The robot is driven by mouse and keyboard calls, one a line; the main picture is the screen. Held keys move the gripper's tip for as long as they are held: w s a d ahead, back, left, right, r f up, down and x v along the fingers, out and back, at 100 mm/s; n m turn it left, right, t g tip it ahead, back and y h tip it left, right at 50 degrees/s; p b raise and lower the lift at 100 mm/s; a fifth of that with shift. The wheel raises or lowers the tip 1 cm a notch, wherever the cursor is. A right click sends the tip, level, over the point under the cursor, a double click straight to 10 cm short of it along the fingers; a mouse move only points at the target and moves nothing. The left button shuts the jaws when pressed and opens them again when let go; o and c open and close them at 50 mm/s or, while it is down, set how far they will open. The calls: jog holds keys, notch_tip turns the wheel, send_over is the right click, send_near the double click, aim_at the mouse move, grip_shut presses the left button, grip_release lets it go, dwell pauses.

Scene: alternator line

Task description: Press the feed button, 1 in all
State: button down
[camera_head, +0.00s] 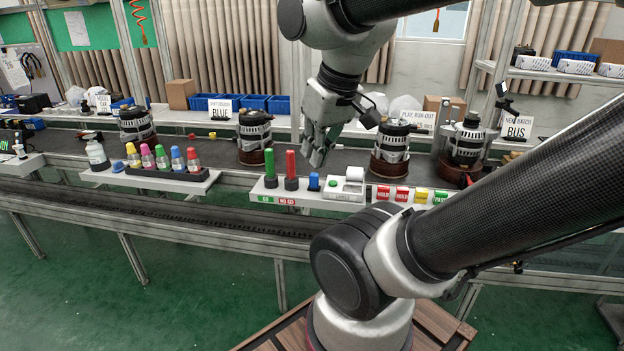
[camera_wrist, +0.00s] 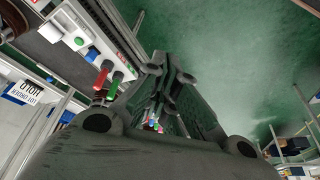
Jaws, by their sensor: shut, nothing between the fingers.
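A small white device (camera_head: 345,186) with a white roll on top stands on the narrow white shelf at the line's front edge. A round green button (camera_head: 333,183) sits on its left part. I cannot read any marking that names it the feed button. The device also shows at the upper left of the wrist view (camera_wrist: 67,27), with the green button (camera_wrist: 79,41) on it. My gripper (camera_head: 317,163) is shut and empty, pointing down above and behind the shelf, to the left of the button and apart from it. Its fingers (camera_wrist: 170,65) also show in the wrist view.
Green (camera_head: 269,170) and red (camera_head: 291,170) upright handles and a blue piece (camera_head: 314,181) stand left of the device. Red, yellow and green labelled blocks (camera_head: 403,194) lie to its right. Alternators (camera_head: 391,150) stand on the belt behind. Coloured bottles (camera_head: 162,157) are further left.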

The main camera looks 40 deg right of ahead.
jog(key=shift+w+a, duration=0.2)
jog(key=shift+w, duration=0.1)
jog(key=w+d+f+m+t+y, duration=0.1)
jog(key=w+d+f+m, duration=0.15)
jog(key=w+m, duration=0.5)
jog(key=w+d+f+m+t+y, duration=0.2)
jog(key=w+d+m, duration=0.2)
jog(key=w+m, duration=0.4)
jog(key=w+d+f+m+h, duration=0.1)
jog(key=w+d+f+m, duration=0.1)
jog(key=d, duration=0.4)
jog(key=w+d+f+m+t+h, duration=0.1)
jog(key=w+d+f+m, duration=0.1)
jog(key=d+f+m, duration=0.2)
jog(key=w+d+f+m+t+h, duration=0.1)
jog(key=w+d+f+m+h, duration=0.1)
jog(key=d+m, duration=0.5)
jog(key=d+f, duration=0.1)
jog(key=d, duration=0.1)
jog(key=shift+w+d+f, duration=0.25)
jog(key=shift+w+d, duration=0.05)
jog(key=shift+w, duration=0.05)
